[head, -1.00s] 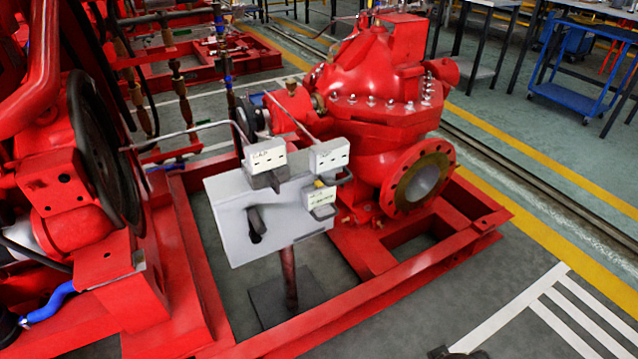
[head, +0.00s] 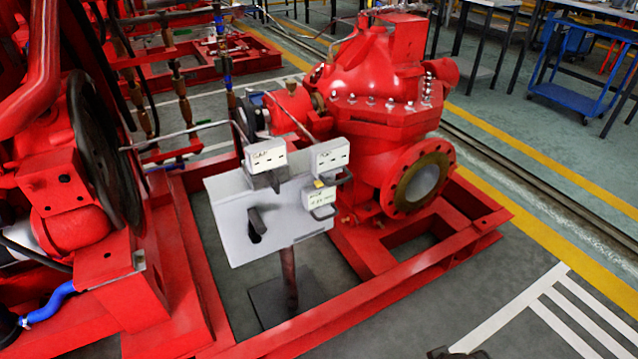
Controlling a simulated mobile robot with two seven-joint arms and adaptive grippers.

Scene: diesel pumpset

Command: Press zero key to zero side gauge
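A pale grey board (head: 225,215) stands on a red post in front of the red pump. Two white boxes with dark marks sit at its upper edge, a left one (head: 266,154) and a right one (head: 330,155). A smaller white box (head: 317,197) with a yellow spot on top sits below the right one. The lettering is too small to read surely, so I cannot tell which is the side gauge or where its zero key is. My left gripper is not in view. A dark shape (head: 455,353) at the bottom edge may be part of my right gripper; its fingers do not show.
The red base frame (head: 395,288) runs around the post and below the pump (head: 385,120). A dark wheel (head: 105,150) and red engine parts stand close at the left. Thin rods reach the boxes from behind.

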